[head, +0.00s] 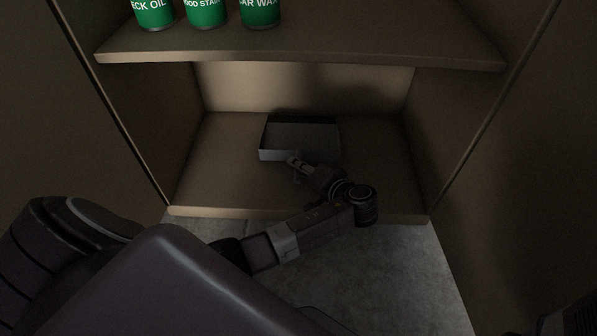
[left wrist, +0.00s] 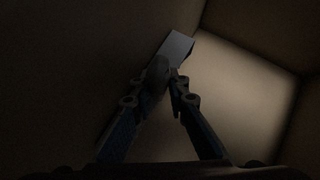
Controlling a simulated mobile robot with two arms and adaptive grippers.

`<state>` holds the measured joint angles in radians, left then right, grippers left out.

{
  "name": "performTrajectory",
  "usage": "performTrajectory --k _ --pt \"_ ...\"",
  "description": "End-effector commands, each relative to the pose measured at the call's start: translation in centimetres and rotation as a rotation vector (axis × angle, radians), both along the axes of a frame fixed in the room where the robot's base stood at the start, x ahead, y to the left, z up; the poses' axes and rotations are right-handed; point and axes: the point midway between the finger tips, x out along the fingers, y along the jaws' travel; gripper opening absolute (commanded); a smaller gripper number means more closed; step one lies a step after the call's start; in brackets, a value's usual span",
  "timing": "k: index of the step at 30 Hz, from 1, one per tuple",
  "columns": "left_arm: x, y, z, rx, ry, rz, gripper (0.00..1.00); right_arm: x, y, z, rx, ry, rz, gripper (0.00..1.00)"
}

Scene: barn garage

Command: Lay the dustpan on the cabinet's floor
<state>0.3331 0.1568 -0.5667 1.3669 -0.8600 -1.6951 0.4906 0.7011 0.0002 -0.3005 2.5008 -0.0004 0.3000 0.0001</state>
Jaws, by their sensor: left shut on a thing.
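The dustpan (head: 290,155) is a grey, shallow, open box shape inside the cabinet (head: 190,212), over its floor and below the shelf. I cannot tell whether it touches the floor or hangs slightly above it. My left gripper (head: 296,163) reaches in from the front and is shut at the dustpan's near side, where its handle is mostly hidden. In the left wrist view the fingers (left wrist: 165,82) close together on a dark rounded part, with the pale grey pan (left wrist: 178,47) just beyond. My right gripper is not seen.
The shelf (head: 300,48) above bears green cans (head: 205,12) labelled for oil, stain and wax. Cabinet side walls stand on both sides. The cabinet floor is bare left and right of the dustpan. Grey concrete (head: 400,260) lies in front.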

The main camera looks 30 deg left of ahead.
Motion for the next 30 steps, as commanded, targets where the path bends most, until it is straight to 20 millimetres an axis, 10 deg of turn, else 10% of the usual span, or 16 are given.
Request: performTrajectory --k 11,12,17,30 --pt "0.09 0.0 -0.48 0.002 -0.003 0.0 0.0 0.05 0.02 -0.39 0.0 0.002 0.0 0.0" --pt "0.04 -0.02 -0.65 0.0 -0.001 0.0 0.16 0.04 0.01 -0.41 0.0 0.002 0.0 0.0" --pt "0.04 -0.02 -0.57 0.0 -0.001 0.0 0.32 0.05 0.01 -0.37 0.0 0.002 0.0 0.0" --pt "0.21 0.34 0.23 0.0 -0.002 -0.001 0.32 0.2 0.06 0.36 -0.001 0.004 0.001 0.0"
